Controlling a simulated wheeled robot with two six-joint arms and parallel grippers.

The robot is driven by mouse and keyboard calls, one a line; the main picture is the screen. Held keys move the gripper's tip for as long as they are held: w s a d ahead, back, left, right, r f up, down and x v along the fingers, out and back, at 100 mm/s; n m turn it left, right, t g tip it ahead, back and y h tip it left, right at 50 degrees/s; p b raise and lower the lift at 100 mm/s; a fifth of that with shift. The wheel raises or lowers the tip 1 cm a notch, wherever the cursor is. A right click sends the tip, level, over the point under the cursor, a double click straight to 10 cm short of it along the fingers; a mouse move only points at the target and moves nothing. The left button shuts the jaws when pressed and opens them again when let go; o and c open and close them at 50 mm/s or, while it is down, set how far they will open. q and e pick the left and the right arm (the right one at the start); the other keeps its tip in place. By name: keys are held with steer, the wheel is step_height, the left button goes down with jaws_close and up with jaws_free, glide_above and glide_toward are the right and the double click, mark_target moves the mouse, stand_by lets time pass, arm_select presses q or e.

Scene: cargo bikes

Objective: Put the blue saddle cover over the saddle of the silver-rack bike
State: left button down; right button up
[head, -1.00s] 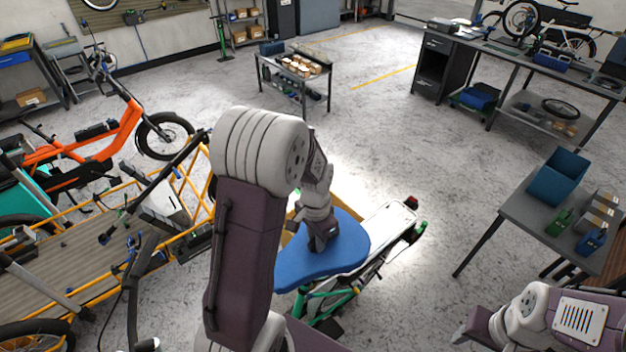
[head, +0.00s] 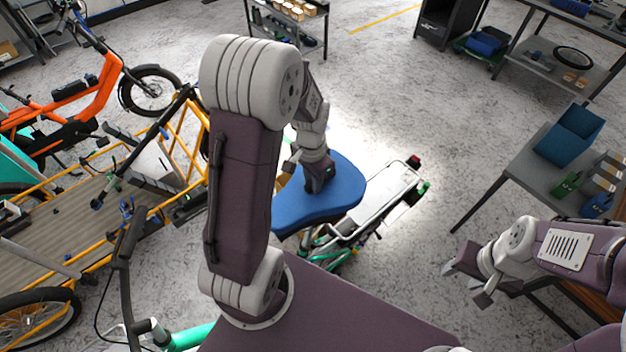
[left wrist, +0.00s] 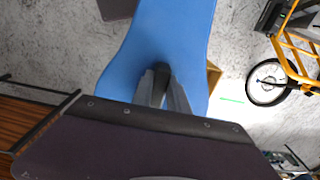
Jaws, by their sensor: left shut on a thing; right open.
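The blue saddle cover (head: 338,200) is wide at the back and narrow at the front. My left gripper (head: 318,186) is shut on the top of it and comes down from above. In the left wrist view the cover (left wrist: 165,40) spreads out under the fingers of my left gripper (left wrist: 162,90). The silver rack (head: 385,203) of the bike with a green frame reaches out to the right behind the cover. The saddle is hidden, and I cannot tell whether the cover touches it. My right gripper (head: 463,280) is open and empty at the lower right.
An orange bike (head: 85,112) and a yellow-framed cargo bike (head: 100,222) with a wooden deck stand on the left. A grey table (head: 530,182) with a blue bin (head: 570,133) stands at the right. The floor between is clear.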

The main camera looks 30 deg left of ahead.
arm_select(q)
steer(key=shift+s+d+f+b, duration=0.1)
steer(key=shift+f+b, duration=0.55)
steer(key=shift+f, duration=0.2)
steer(key=shift+f+b, duration=0.85)
steer(key=shift+f, duration=0.1)
steer(key=shift+f+b, duration=1.05)
steer(key=shift+f, duration=0.25)
steer(key=shift+f+b, duration=1.1)
steer(key=shift+f, duration=0.6)
steer(key=c, duration=1.2)
jaws_free()
